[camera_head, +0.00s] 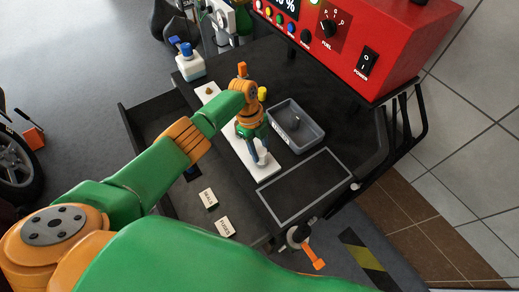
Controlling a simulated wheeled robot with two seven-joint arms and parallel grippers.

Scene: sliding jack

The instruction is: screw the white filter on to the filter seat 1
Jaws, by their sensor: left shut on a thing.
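My left gripper (261,158) reaches down over the white board (265,172) on the dark cart top, near the board's front end. It is shut on a small pale thing, which I take for the white filter; the fingers and wrist hide most of it. A small brown fitting (209,91) stands at the far end of the white board, apart from the gripper. I cannot tell which spot is filter seat 1, as my arm covers the middle of the board. My right gripper is not in view.
A grey tray (311,124) with a small dark part lies right of the board. A framed black area (304,187) is bare. A red machine (358,42) stands at the back right. A blue-capped bottle (188,62) stands at the back left. An open drawer (138,122) lies left.

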